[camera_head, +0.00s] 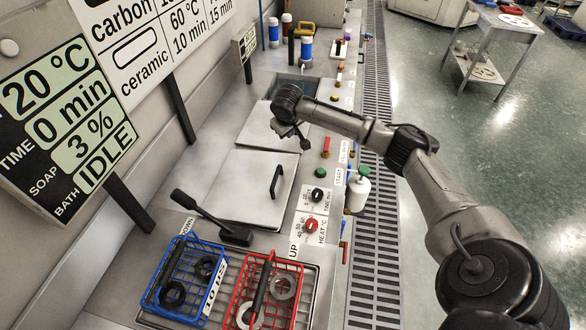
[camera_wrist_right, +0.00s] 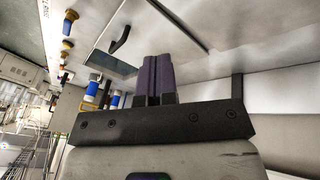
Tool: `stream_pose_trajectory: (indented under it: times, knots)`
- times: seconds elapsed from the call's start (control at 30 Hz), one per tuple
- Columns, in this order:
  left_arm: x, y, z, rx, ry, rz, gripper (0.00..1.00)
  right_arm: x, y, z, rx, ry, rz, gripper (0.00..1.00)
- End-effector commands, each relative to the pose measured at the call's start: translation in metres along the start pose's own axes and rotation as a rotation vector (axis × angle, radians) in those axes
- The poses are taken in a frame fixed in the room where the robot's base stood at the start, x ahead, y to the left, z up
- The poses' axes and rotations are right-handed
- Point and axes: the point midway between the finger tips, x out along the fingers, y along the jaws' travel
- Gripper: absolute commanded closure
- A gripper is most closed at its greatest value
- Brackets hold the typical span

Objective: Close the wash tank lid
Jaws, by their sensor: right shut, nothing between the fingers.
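A square metal lid with a black bar handle lies flat over the near tank (camera_head: 255,190) in the head view. A second metal lid (camera_head: 268,128) lies behind it, partly covered by my right arm. Past that lid, a dark opening (camera_head: 292,85) shows. My right gripper (camera_head: 304,142) hangs above the lids, shut and empty. In the right wrist view its two dark fingers (camera_wrist_right: 157,60) are together, with a lid's black handle (camera_wrist_right: 121,38) and a bluish opening (camera_wrist_right: 110,64) to their left, apart from them. I cannot tell which lid is the wash tank's. My left gripper is out of view.
A blue basket (camera_head: 165,300) and a red basket (camera_head: 238,285) with rings stand at the near end. A black lever (camera_head: 205,212) rises beside the near lid. A soap bottle (camera_head: 357,190) and knobs line the right edge. Sign boards (camera_head: 70,130) lean over the left side.

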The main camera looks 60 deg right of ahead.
Motion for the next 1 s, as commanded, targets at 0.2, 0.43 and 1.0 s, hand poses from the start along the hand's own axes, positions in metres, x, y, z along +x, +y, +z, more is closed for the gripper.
stream_pose_trajectory:
  times: [0.2, 0.43, 1.0]
  knots:
    - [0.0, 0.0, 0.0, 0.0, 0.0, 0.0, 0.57, 0.002, -0.019, 0.021, 0.323, -0.087, 0.01, 1.0]
    - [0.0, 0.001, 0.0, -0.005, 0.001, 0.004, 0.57, 0.0, -0.018, 0.031, 0.695, -0.136, 0.053, 1.0]
    - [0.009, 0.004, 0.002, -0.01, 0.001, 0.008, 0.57, 0.043, -0.017, 0.039, 0.914, -0.139, 0.08, 1.0]
